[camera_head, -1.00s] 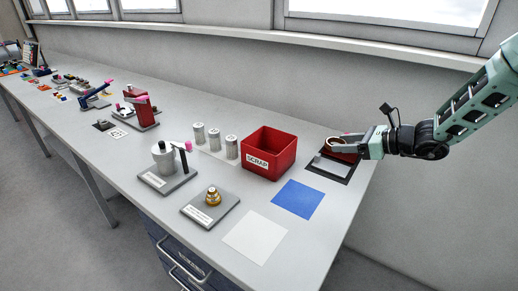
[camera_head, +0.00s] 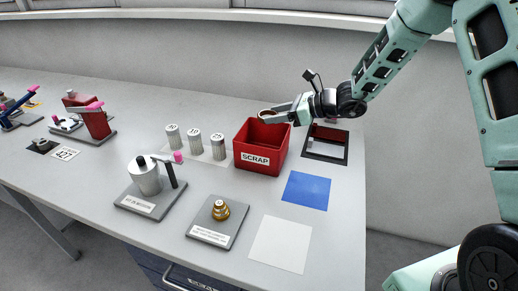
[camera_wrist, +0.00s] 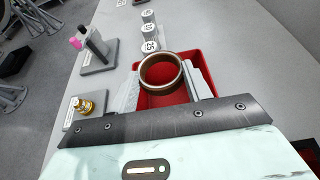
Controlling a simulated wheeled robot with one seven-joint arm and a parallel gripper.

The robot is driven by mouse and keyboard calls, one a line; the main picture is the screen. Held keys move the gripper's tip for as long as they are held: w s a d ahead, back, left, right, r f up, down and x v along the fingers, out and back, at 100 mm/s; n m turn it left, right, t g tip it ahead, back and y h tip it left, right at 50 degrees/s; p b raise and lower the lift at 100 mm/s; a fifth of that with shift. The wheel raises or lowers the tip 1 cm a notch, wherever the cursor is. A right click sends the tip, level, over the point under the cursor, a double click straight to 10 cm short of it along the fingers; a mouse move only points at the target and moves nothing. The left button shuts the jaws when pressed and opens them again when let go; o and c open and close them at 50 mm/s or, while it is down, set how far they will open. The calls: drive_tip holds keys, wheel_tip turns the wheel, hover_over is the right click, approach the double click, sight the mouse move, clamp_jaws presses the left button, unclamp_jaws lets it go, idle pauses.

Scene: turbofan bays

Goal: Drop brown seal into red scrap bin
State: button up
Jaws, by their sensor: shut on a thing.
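The brown seal (camera_wrist: 161,72) is a ring held between the fingers of my gripper (camera_wrist: 163,86) in the wrist view. In the head view, my gripper (camera_head: 275,116) is above the rear part of the red scrap bin (camera_head: 257,160), and a bit of the seal (camera_head: 265,113) shows at its tip. The bin is an open box labelled SCRAP. In the wrist view the red bin (camera_wrist: 178,101) lies below the seal, and its red floor shows through the ring.
A black-framed tray (camera_head: 327,156) lies right of the bin. A blue mat (camera_head: 306,191) and a white sheet (camera_head: 280,244) lie in front. Several numbered cylinders (camera_head: 195,141) stand left of the bin. A brass part on a grey plate (camera_head: 221,210) sits front left.

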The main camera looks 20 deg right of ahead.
wheel_tip(320, 180, down, 5)
drive_tip(key=b, duration=0.3)
drive_tip(key=shift+f, duration=0.1)
drive_tip(key=o, duration=1.1)
drive_tip(key=b+v, duration=0.2)
drive_tip(key=v, duration=1.5)
drive_tip(key=shift+d, duration=0.2)
drive_tip(key=shift+s, duration=0.1)
